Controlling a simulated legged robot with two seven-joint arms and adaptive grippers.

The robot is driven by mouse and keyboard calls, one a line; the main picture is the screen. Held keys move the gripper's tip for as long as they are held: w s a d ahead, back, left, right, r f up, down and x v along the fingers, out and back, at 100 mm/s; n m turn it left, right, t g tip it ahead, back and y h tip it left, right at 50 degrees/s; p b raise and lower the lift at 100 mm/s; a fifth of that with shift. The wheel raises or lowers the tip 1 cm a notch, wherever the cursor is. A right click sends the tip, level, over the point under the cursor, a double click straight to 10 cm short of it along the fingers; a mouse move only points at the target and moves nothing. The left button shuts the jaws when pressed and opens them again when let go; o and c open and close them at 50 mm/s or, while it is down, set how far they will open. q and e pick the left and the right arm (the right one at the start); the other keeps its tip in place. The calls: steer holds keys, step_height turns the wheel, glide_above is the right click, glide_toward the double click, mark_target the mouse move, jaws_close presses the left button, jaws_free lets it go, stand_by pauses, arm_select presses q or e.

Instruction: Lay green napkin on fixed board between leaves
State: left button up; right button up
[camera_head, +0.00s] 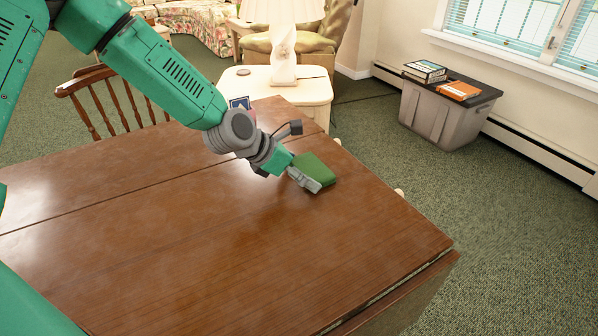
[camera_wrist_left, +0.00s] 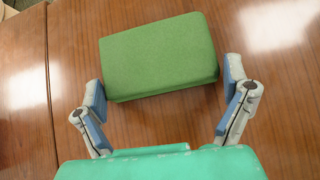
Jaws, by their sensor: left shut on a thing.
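The green napkin (camera_head: 315,168) is a thick folded rectangle at the far right part of the brown wooden table (camera_head: 200,245). My left gripper (camera_head: 307,178) is at it and shut on it. In the left wrist view the napkin (camera_wrist_left: 158,56) shows between the two fingers (camera_wrist_left: 165,100), one at each short side near its closer edge. I cannot tell whether the napkin touches the wood or is slightly above it. A seam (camera_head: 75,207) runs along the table left of the napkin, and another seam (camera_head: 395,288) runs near the right front edge. My right gripper is out of view.
A wooden chair (camera_head: 105,97) stands at the table's far left side. A white side table (camera_head: 262,88) with a lamp (camera_head: 283,60) is behind the table. A grey bin (camera_head: 440,115) with books stands at the right. The table's middle is clear.

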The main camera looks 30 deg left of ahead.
arm_select(q)
steer(key=o, duration=1)
steer(key=shift+d, duration=0.4)
steer(key=shift+d+r, duration=0.1)
steer(key=shift+d, duration=0.05)
steer(key=shift+a, duration=0.35)
steer(key=s+a+r, duration=0.1)
steer(key=s+a+r+p, duration=0.1)
steer(key=a, duration=0.1)
steer(key=shift+r, duration=0.15)
steer(key=shift+d+p+v, duration=0.1)
steer(key=shift+p+v, duration=0.7)
steer(key=shift+v, duration=1.25)
steer(key=shift+d+p+v, duration=0.15)
steer(key=shift+p+v, duration=0.6)
steer(key=shift+v, duration=1.3)
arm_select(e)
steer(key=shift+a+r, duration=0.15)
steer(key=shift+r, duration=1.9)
